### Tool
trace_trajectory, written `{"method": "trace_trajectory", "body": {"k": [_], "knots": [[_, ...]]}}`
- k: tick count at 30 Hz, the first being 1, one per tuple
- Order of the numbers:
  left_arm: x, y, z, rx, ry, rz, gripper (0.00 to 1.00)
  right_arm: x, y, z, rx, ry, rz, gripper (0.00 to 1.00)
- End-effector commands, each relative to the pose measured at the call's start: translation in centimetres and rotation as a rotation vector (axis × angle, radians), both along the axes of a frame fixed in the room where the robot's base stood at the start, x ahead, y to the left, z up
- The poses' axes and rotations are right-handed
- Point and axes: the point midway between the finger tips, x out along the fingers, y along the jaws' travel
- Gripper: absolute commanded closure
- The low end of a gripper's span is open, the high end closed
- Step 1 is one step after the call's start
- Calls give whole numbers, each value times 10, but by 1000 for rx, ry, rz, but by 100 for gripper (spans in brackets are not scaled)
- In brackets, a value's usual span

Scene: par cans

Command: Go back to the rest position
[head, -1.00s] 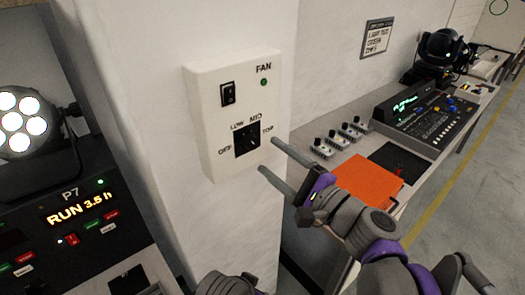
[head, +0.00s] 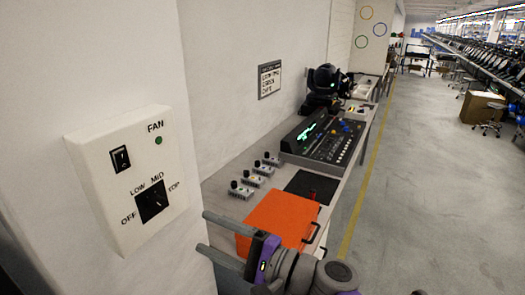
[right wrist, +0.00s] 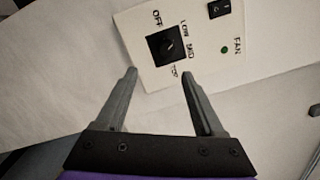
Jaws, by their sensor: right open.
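My right gripper (head: 205,234) is open and empty, low in the middle of the head view. It is just right of and below the white fan control box (head: 125,215) on the wall. The box has a black rotary knob (head: 152,201), a black rocker switch (head: 120,158) and a small green light (head: 158,141). In the right wrist view the open fingers (right wrist: 158,84) point toward the knob (right wrist: 166,47), apart from it as far as I can tell. My left gripper is not in view.
A long bench on the right holds an orange panel (head: 279,217), several small knob units (head: 252,180), a mixing console (head: 325,139) and a dark stage light (head: 325,82). A sign (head: 270,80) hangs on the wall.

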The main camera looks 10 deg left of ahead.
Motion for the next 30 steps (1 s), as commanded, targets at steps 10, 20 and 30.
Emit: {"method": "trace_trajectory", "body": {"k": [10,20,30], "knots": [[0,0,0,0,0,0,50,-47,-100,-159,-747,-263,0,30],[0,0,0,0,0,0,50,-98,-263,-280,-1535,-397,115,30],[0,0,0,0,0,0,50,-115,-315,-298,-1765,-409,179,30]]}}
